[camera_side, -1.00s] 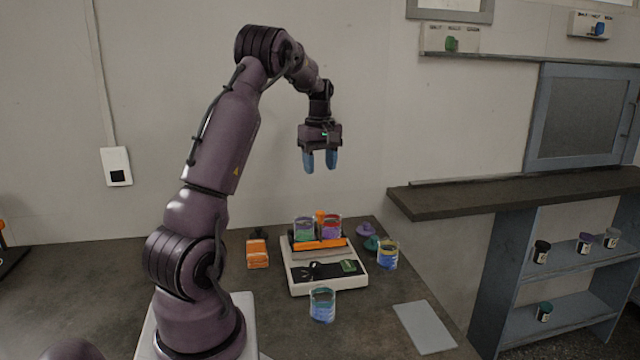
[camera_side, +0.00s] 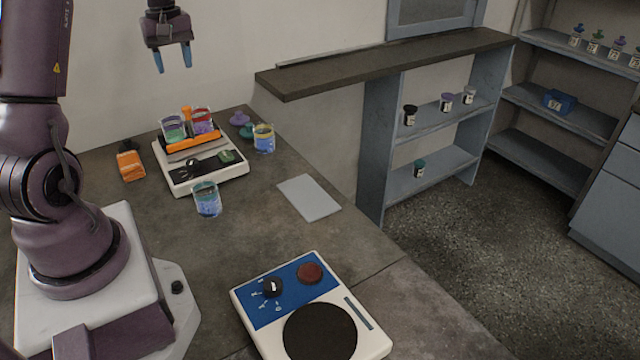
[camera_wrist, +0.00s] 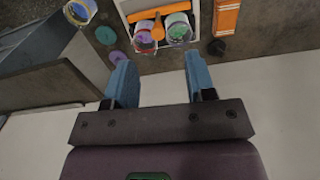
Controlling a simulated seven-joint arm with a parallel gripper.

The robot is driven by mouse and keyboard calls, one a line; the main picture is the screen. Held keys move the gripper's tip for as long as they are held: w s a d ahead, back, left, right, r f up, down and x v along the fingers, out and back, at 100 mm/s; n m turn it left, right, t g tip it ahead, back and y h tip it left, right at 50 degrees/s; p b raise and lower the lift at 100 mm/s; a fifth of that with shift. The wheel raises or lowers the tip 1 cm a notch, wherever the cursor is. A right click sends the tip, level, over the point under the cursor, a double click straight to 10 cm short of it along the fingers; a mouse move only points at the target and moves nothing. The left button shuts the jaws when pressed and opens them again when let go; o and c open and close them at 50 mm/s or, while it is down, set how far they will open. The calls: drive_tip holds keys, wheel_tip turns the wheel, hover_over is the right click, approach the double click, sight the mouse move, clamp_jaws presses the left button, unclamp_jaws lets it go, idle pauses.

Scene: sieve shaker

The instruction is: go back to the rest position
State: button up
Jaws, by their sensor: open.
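My gripper (camera_side: 174,58) hangs in the air above and behind the shaker, fingers pointing down. Its two blue fingers are apart with nothing between them; they also show spread in the wrist view (camera_wrist: 160,80). The white sieve shaker (camera_side: 180,180) stands on the bench below, with an orange clamp bar (camera_side: 194,142) on it. My gripper touches none of these.
A beaker with blue contents (camera_side: 207,200) stands before the shaker, a yellow-and-blue one (camera_side: 264,139) to its right. An orange block (camera_side: 130,164), a grey pad (camera_side: 309,198) and a blue-and-white control device (camera_side: 369,330) lie on the bench. A dark ledge (camera_side: 390,62) juts out at right.

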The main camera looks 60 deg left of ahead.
drive_tip(key=w+d+r+m+t, duration=0.1)
drive_tip(key=d+r+m, duration=0.3)
drive_tip(key=d, duration=0.6)
drive_tip(key=d+r+m+t, duration=0.1)
drive_tip(key=d+r+m, duration=0.1)
drive_tip(key=d+m, duration=0.65)
drive_tip(key=s+d+r+m+t, duration=0.1)
drive_tip(key=s+d+m+t, duration=0.1)
drive_tip(key=d, duration=0.7)
drive_tip(key=s+d+r+m+t, duration=0.1)
drive_tip(key=s+d+m, duration=0.2)
drive_tip(key=d, duration=0.5)
drive_tip(key=shift+s+d+r+t, duration=0.3)
drive_tip(key=shift+s+d+t, duration=0.1)
drive_tip(key=shift+s, duration=0.1)
